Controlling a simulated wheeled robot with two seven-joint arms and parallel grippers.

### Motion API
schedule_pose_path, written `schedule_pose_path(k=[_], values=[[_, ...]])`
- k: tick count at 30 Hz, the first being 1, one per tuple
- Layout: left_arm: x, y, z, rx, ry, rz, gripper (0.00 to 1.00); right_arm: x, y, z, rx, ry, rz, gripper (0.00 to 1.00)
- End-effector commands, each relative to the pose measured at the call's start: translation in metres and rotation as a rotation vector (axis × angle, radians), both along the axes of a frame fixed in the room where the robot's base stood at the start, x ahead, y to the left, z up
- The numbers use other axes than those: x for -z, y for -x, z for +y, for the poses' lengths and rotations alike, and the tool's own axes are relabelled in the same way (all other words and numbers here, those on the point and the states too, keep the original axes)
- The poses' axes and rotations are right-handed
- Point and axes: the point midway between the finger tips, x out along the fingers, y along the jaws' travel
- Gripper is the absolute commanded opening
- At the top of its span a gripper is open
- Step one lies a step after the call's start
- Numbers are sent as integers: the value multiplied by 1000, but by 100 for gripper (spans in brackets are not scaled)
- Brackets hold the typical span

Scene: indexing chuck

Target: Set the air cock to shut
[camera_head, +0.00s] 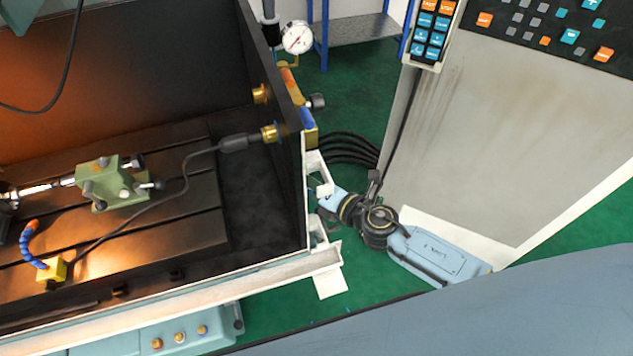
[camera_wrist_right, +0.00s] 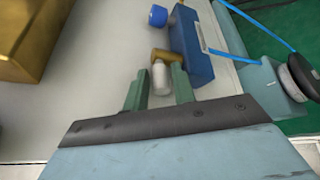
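In the right wrist view a small brass elbow fitting (camera_wrist_right: 165,54) with a pale cylindrical end (camera_wrist_right: 160,78) sits beside a blue block (camera_wrist_right: 190,45); it looks like the air cock, though its setting is hard to read. My right gripper (camera_wrist_right: 159,72) is open, its two green fingers on either side of the pale end, with gaps visible; I cannot tell whether they touch it. In the head view my right arm reaches to the machine's outer right side, where its fingers are hidden. My left gripper is not in view.
Black hoses (camera_head: 347,148) run behind my right arm. A control cabinet (camera_head: 500,130) stands to the right. Blue tubing (camera_wrist_right: 262,24) passes near the block.

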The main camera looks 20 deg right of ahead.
Motion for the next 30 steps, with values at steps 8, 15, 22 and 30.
schedule_pose_path(k=[8,15,22,30], values=[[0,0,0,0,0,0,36,-6,29,-15,-1,1,3,26],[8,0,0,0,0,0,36,-16,76,-39,-1,1,3,26],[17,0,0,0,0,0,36,-23,105,-55,1,0,2,26],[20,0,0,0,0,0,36,-28,116,-61,1,0,-1,26]])
